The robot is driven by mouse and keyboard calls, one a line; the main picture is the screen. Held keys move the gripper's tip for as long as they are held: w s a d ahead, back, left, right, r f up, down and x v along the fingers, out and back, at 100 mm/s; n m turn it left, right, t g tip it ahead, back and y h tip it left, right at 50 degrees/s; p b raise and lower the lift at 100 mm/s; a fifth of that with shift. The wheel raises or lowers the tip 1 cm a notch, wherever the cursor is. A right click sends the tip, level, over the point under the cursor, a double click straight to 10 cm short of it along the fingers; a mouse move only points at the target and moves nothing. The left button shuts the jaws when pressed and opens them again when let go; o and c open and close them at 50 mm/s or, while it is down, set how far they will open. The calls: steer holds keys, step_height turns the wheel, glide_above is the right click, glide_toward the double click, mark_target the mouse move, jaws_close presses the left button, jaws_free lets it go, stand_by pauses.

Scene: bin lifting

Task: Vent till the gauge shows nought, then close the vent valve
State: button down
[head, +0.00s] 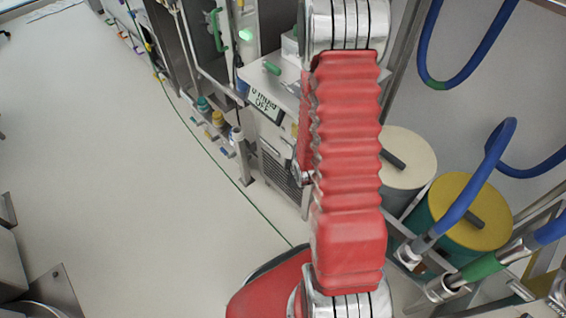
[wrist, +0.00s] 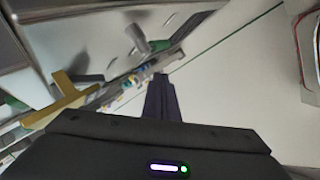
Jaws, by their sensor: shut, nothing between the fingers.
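My gripper (wrist: 160,82) shows in the wrist view as dark fingers closed together, with nothing between them. It does not show in the head view, where my red arm covers the middle. No gauge face can be made out in either view. In the head view a small green lever (head: 271,68) sits on a grey cabinet above a sign ending in "OFF" (head: 264,104). A green handle (head: 217,30) stands farther back. I cannot tell which is the vent valve. In the wrist view a green part (wrist: 160,45) lies beyond the fingertips, apart from them.
A green light (head: 245,34) glows on the rear cabinet. A white-topped drum (head: 405,150) and a yellow-topped drum (head: 470,205) stand right of my arm, near blue hoses (head: 470,195). A yellow bar (wrist: 68,98) is left of my gripper. The pale floor (head: 110,170) at left is clear.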

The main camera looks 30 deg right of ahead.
steer(key=a+r+m, duration=0.3)
steer(key=a+r, duration=0.1)
steer(key=r, duration=0.7)
steer(key=a+r+m, duration=0.2)
steer(key=a+r, duration=0.2)
steer(key=r, duration=0.6)
steer(key=s+a+r+m+g+y, duration=0.1)
steer(key=s+a+r+m, duration=0.1)
steer(key=s+a+r, duration=0.3)
steer(key=s+a+r+m+g+y, duration=0.1)
steer(key=s+a+r+m, duration=0.2)
steer(key=s+r, duration=0.7)
steer(key=s+a, duration=0.1)
steer(key=a, duration=0.1)
steer(key=shift+s+a, duration=0.35)
